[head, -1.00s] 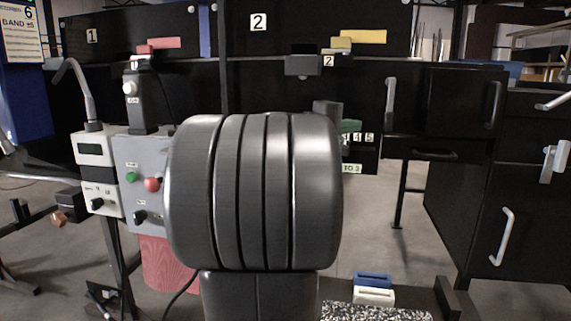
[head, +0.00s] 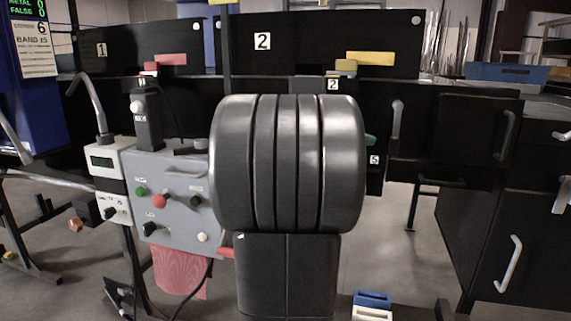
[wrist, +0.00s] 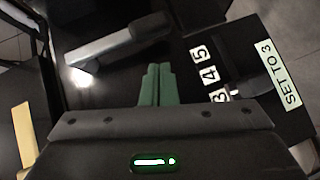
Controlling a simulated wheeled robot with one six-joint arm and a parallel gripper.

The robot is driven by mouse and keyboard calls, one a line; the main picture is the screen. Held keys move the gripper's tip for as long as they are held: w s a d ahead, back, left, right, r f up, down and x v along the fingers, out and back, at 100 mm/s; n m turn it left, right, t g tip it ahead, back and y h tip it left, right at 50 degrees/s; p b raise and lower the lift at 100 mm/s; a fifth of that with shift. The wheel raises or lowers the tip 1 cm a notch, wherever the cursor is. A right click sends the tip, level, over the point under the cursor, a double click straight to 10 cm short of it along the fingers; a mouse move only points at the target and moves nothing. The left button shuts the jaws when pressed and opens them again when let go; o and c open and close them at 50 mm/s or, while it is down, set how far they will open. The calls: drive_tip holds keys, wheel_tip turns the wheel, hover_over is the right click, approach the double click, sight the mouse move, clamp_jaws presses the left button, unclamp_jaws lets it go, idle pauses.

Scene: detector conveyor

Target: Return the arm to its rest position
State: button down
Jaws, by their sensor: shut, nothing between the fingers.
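My gripper (wrist: 158,86) shows in the wrist view as two green fingers pressed together with nothing between them. It is over a dark panel, beside white number tags (wrist: 209,75) reading 4 and 5 and a partly hidden 3. A white label reading SET TO 3 (wrist: 277,74) is to its right. In the head view my big grey arm joint fills the middle and hides most of the gripper. Only a small green piece shows at the joint's right edge, near a number 5 tag (head: 375,160).
A grey control box (head: 178,222) with buttons and knobs stands close left of my arm. Black cabinets (head: 480,125) with pale handles are at the right. A blue-and-white block (head: 372,300) is low at the bottom. A grey bar (wrist: 120,38) crosses the wrist view's upper left.

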drive_tip(key=a+r+m+y+p, duration=0.1)
drive_tip(key=p, duration=0.3)
drive_tip(key=a+r+m+y+p, duration=0.1)
drive_tip(key=r+p, duration=0.1)
drive_tip(key=p, duration=0.2)
drive_tip(key=shift+w+y+p, duration=0.35)
drive_tip(key=shift+y, duration=0.05)
drive_tip(key=shift+a, duration=0.1)
drive_tip(key=shift+f, duration=0.15)
